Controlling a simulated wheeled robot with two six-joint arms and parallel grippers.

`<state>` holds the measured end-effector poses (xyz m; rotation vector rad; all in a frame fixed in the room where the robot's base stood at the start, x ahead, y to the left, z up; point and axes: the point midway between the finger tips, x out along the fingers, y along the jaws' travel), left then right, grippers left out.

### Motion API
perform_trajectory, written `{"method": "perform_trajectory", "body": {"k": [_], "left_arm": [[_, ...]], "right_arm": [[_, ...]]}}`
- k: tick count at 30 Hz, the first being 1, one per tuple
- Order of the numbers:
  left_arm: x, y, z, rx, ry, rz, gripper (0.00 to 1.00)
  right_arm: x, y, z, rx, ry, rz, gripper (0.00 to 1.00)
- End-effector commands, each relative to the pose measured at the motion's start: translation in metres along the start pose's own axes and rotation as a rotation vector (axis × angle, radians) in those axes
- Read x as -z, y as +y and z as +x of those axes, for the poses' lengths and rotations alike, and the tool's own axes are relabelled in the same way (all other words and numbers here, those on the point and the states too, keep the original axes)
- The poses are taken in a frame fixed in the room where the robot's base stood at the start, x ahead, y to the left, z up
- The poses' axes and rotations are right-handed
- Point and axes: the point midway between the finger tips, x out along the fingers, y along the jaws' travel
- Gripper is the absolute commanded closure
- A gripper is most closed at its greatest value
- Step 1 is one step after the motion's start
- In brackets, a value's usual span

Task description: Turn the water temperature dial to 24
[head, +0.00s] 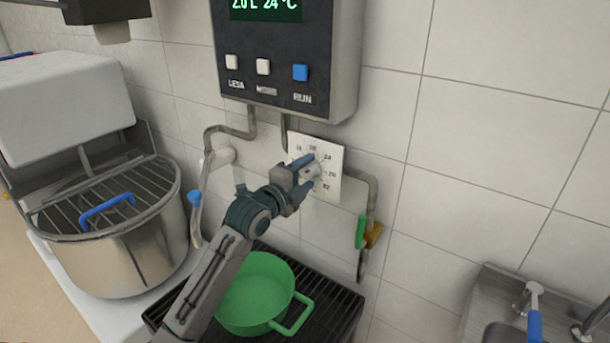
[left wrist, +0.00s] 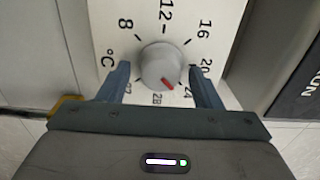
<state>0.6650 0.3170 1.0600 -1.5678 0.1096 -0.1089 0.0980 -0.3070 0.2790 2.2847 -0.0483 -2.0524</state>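The water temperature dial is a round grey knob (left wrist: 162,66) with a red mark on a white plate (left wrist: 108,18) numbered from 8 upward. In the left wrist view the red mark points down and right, toward 24 or slightly to its 28 side. My left gripper (left wrist: 160,88) is open, one finger on each side of the knob, with visible gaps. In the head view the left gripper (head: 306,170) is at the plate (head: 330,158) and partly covers the knob. The display (head: 265,8) above reads 2.0 L 24 °C. My right gripper is out of view.
The dark control box (head: 280,55) with three buttons hangs just above the plate. Pipes run beside it, with a green and yellow valve (head: 365,233) at right. A green pot (head: 262,285) stands on a black grate below. A large steel mixer bowl (head: 125,245) is at left.

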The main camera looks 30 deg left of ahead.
Motion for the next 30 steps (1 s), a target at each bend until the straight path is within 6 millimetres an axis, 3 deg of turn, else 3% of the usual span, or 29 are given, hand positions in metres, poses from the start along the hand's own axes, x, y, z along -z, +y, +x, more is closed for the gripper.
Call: {"method": "perform_trajectory", "body": {"k": [8,14,21,30], "left_arm": [[0.000,0.001,-0.005,0.000,0.000,0.002,0.41],[-0.001,0.003,-0.036,-0.001,0.000,0.007,0.41],[0.000,0.003,-0.079,-0.003,0.001,0.007,0.41],[0.000,0.001,-0.105,-0.001,0.000,0.002,0.41]], "right_arm": [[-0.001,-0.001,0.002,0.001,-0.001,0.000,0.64],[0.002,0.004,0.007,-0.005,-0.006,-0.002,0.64],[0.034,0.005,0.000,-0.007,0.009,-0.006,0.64],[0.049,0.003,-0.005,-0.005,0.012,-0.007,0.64]]}}
